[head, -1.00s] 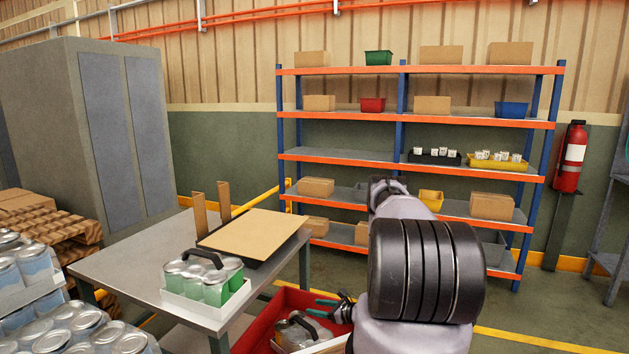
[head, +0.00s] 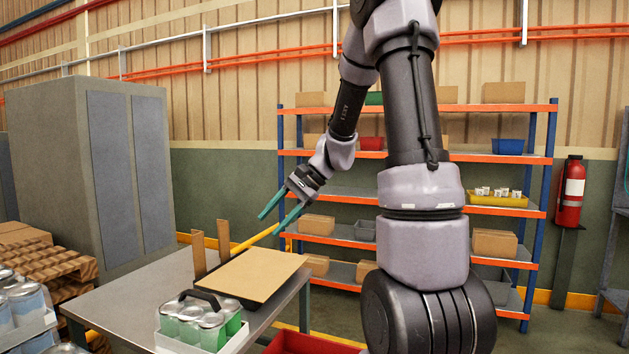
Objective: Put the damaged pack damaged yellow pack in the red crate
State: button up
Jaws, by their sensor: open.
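No yellow pack can be made out now. A pack of green-labelled cans with a black handle in a white tray (head: 203,322) stands on the near part of the table. My gripper (head: 272,222), with teal fingers, is open and empty, raised in the air above and behind the table's far right side, apart from everything.
The grey table (head: 125,300) bears a tan board (head: 250,274) with two upright brown posts at its back. Blue can packs (head: 22,305) stand at the left edge. A shelf rack (head: 525,160) with boxes and bins is behind my arm. A fire extinguisher (head: 571,190) is at right.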

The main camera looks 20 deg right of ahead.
jog(key=s+d+r+n+t+h, duration=0.1)
jog(key=s+r+n+t+h, duration=0.1)
jog(key=s+r, duration=0.4)
jog(key=s+d+r+n+t+h, duration=0.1)
jog(key=s+r+n+t+h, duration=0.2)
jog(key=s, duration=0.9)
notch_tip(320, 180, up, 3)
jog(key=shift+s+d+r+n+h, duration=0.15)
jog(key=shift+s+d+n+h, duration=0.3)
jog(key=shift+h, duration=0.25)
jog(key=shift+a, duration=0.1)
